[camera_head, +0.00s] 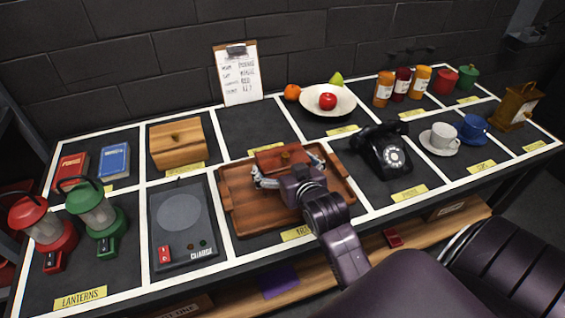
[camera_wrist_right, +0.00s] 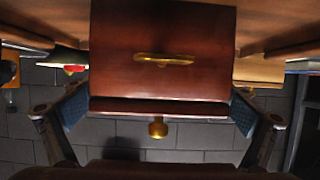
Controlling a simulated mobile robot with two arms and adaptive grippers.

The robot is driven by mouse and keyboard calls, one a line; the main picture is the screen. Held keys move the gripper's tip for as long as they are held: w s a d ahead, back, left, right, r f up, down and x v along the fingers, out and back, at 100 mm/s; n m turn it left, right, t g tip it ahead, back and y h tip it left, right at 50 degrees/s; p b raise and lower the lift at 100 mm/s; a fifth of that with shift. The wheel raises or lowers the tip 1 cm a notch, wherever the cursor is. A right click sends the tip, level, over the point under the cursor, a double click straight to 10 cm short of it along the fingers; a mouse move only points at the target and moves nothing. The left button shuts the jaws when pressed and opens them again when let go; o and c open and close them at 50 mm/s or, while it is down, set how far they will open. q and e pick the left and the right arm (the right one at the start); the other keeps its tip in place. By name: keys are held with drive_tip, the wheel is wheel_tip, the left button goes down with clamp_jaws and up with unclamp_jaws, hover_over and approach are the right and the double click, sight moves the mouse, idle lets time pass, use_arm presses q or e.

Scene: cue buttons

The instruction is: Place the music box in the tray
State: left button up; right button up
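The music box (camera_head: 272,159) is a small red-brown box with a round knob. It is over the far part of the brown wooden tray (camera_head: 238,222), inside its outline; whether its base touches the tray floor is hidden. My right gripper (camera_head: 288,178) reaches in from the front with one finger on each side of the box. In the right wrist view the music box (camera_wrist_right: 165,75) fills the middle, with gold fittings, and the blue finger pads meet its two sides. My left gripper is not in view.
A charge pad (camera_head: 182,255) and a wooden bread box (camera_head: 178,145) stand left of the tray. A black telephone (camera_head: 385,150) stands to the right. A fruit plate (camera_head: 340,106) is behind.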

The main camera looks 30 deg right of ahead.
drive_tip(key=shift+r, duration=0.1)
drive_tip(key=shift+r, duration=0.1)
drive_tip(key=v, duration=0.9)
drive_tip(key=shift+s, duration=0.15)
drive_tip(key=p+v, duration=0.1)
drive_tip(key=v, duration=0.1)
drive_tip(key=shift+s+a+r+p, duration=0.15)
drive_tip(key=shift+s+p, duration=0.2)
drive_tip(key=shift+p, duration=0.05)
